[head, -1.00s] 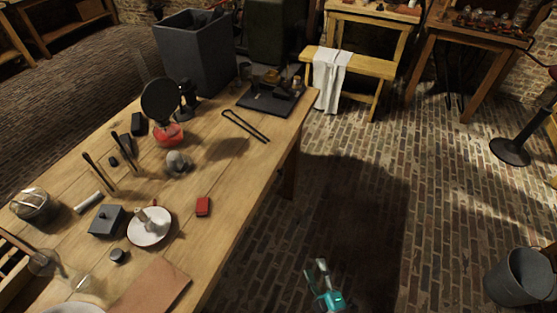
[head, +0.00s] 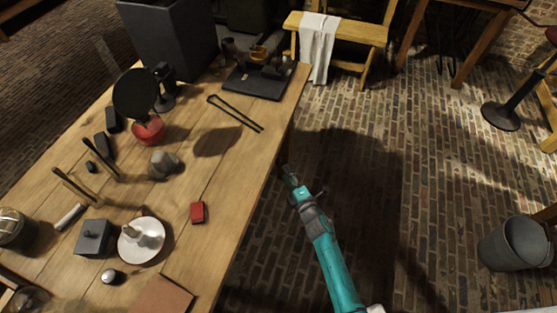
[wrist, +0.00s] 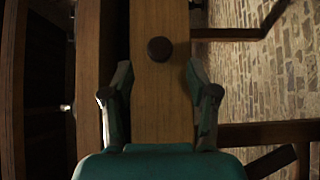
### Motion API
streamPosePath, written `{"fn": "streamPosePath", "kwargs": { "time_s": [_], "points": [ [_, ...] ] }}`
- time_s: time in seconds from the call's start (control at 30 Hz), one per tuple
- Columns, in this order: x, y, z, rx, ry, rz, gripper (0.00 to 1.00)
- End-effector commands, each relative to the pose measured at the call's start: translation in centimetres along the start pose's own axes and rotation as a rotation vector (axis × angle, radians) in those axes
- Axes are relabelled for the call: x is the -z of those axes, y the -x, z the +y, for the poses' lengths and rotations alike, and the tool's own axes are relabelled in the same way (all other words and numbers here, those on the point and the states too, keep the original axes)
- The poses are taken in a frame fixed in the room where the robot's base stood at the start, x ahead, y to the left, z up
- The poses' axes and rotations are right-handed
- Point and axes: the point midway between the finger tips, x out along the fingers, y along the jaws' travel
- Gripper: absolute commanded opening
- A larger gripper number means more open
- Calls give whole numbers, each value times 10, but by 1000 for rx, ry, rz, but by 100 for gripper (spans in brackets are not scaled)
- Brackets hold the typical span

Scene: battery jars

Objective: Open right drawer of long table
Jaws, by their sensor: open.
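The long wooden table (head: 232,182) fills the left of the head view; its drawer fronts are hidden there. In the wrist view a wooden drawer front (wrist: 160,105) with a dark round knob (wrist: 160,48) stands straight ahead, turned sideways in the picture. My gripper (head: 290,178) is beside the table's right long edge in the head view. In the wrist view my gripper (wrist: 160,96) is open, one finger on each side of the drawer front in the picture. The knob lies centred beyond the fingertips, and nothing is held. I cannot tell whether this is the right drawer.
A red box (head: 197,212), a white dish (head: 141,241) and black tongs (head: 236,113) lie on the table. A yellow bench (head: 345,35) with a white cloth stands behind it. The brick floor right of my arm is clear up to a grey bucket (head: 511,255).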

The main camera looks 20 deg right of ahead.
Motion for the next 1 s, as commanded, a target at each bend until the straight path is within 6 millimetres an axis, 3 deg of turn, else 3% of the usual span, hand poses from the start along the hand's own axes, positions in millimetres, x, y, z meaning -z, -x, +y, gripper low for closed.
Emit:
{"fn": "streamPosePath", "kwargs": {
  "time_s": [0.2, 0.4, 0.87, 1.0],
  "points": [
    [0, -38, 1, 0, 0, 0, 59],
    [0, -60, 0, 0, -1, 0, 59],
    [0, -69, 0, 1, -1, -1, 59],
    [0, -69, 0, 1, -1, -1, 26]
  ]
}}
